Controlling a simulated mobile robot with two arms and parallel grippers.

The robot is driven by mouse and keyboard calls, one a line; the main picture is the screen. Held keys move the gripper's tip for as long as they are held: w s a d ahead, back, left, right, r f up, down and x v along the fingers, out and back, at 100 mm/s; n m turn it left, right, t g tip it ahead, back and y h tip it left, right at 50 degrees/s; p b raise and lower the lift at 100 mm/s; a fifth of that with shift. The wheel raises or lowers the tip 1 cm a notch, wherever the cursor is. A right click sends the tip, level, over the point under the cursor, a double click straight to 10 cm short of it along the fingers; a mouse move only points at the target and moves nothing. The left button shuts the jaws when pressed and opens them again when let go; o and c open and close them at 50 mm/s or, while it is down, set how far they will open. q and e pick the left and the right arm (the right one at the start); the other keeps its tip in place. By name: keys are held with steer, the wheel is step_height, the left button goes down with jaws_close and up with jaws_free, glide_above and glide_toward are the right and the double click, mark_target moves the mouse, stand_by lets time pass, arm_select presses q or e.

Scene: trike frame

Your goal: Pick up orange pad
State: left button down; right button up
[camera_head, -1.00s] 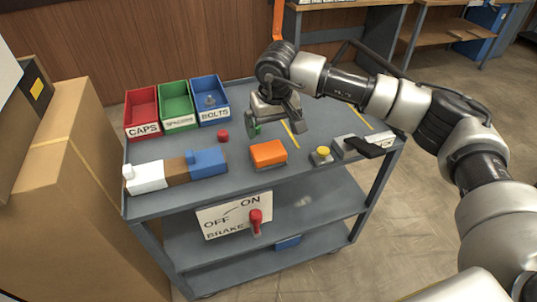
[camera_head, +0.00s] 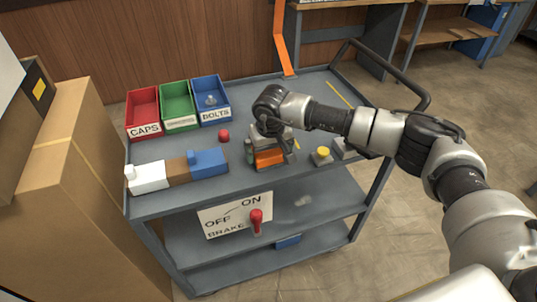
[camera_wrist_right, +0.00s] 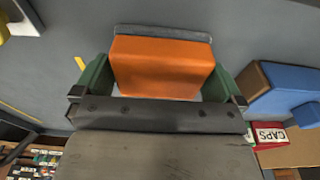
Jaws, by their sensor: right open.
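The orange pad (camera_head: 269,158) is a block on a grey base on the top of the grey cart. My right gripper (camera_head: 268,152) is right over it, coming down from above and covering part of it. In the right wrist view the orange pad (camera_wrist_right: 163,66) lies between two green fingertips, one at each side. The right gripper (camera_wrist_right: 160,82) is open, with a small gap at the left finger. Whether the fingers touch the pad's sides cannot be told. My left gripper is not in view.
Left of the pad stands a blue, brown and white block row (camera_head: 178,169). A red cap (camera_head: 223,136) lies behind it, near the red, green and blue bins (camera_head: 179,105). A yellow button (camera_head: 322,154) on a grey base is close on the right. A red brake lever (camera_head: 256,220) hangs below.

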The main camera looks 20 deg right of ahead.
steer(key=c, duration=0.7)
steer(key=shift+r, duration=0.5)
step_height(320, 180, up, 3)
steer(key=shift+w+f+b, duration=0.1)
steer(key=shift+b, duration=0.2)
steer(key=s+d+r+b, duration=0.1)
steer(key=s+d+r, duration=0.6)
steer(key=s+d, duration=0.1)
steer(key=shift+s, duration=0.35)
steer(key=shift+r, duration=0.1)
